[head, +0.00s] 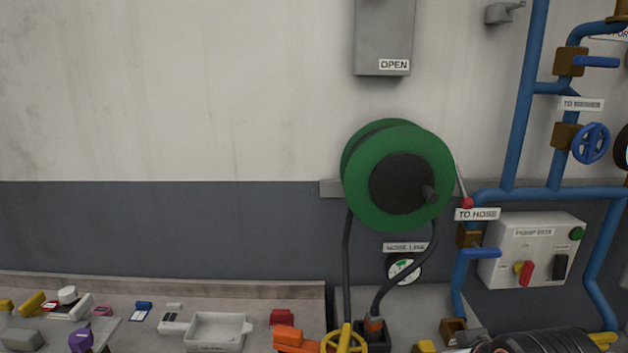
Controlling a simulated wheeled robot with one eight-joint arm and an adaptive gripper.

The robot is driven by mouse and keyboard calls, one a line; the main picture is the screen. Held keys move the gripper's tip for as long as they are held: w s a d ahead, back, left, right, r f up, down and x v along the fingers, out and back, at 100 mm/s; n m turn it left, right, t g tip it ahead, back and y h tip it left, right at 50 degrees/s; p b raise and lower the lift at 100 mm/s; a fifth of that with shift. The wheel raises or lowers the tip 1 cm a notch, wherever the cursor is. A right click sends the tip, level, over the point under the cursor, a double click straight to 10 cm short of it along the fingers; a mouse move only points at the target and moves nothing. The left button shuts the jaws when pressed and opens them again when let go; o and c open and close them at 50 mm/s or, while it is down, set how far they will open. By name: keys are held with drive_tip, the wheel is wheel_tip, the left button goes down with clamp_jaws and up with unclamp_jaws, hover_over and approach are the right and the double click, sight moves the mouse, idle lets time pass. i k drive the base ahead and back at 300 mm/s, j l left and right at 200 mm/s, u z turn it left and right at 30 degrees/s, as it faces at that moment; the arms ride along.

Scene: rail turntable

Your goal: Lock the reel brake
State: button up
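A green hose reel (362,186) with a black hub (398,180) and a dark crank stub hangs on the wall, right of the middle. Just to its right is a thin lever with a red knob (466,202) at its lower end, which looks like the reel brake. The lever slants down from the reel's right edge to the knob, just above the "TO HOSE" label. I cannot tell from this view whether the brake is locked. I do not see my gripper.
Blue pipes (522,105) with valves and a white pump box (534,250) stand right of the reel. A grey box (383,38) labelled "OPEN" hangs above. Dark hose runs down below the reel. A bench (150,290) with a white tray (218,318) and several small items lies lower left.

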sight(467, 203)
drive_tip(key=i+l+u, duration=0.1)
drive_tip(key=l+u, duration=0.25)
drive_tip(key=l, duration=0.3)
drive_tip(key=l+u, duration=0.3)
drive_tip(key=l, duration=0.35)
drive_tip(key=l+u, duration=0.35)
drive_tip(key=l, duration=0.3)
